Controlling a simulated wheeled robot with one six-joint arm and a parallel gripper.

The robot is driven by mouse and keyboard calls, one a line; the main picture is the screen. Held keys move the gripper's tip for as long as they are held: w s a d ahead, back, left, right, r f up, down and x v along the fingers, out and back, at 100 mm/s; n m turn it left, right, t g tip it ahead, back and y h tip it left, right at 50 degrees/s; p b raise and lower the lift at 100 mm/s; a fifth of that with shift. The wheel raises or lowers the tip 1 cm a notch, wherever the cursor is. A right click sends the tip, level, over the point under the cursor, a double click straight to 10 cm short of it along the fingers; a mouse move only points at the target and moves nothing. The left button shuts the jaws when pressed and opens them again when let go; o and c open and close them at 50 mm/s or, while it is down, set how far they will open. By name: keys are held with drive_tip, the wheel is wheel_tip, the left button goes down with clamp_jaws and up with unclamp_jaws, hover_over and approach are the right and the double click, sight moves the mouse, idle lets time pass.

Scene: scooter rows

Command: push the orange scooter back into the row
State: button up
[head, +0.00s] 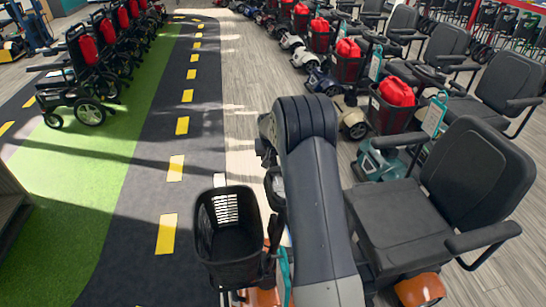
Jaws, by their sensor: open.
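The orange scooter stands nearest me, across the lower middle and right. Its black front basket (228,262) is out over the edge of the dark path. Some orange bodywork (262,298) shows below the basket, and an orange rear fender (420,289) shows under a black seat (400,222). My arm rises in front of the scooter and hides its middle, including most of the steering column. A dark part of my arm shows left of the elbow, but I cannot make out gripper fingers; the arm hides them.
The row of scooters runs away on the right; a teal one (380,165) with a red bag (396,91) in its basket is closest. Wheelchairs (85,80) stand at the left. The dark path (140,225) with yellow dashes and the green strip (75,200) are mostly clear.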

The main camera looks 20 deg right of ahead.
drive_tip(key=shift+c, duration=0.4)
clamp_jaws()
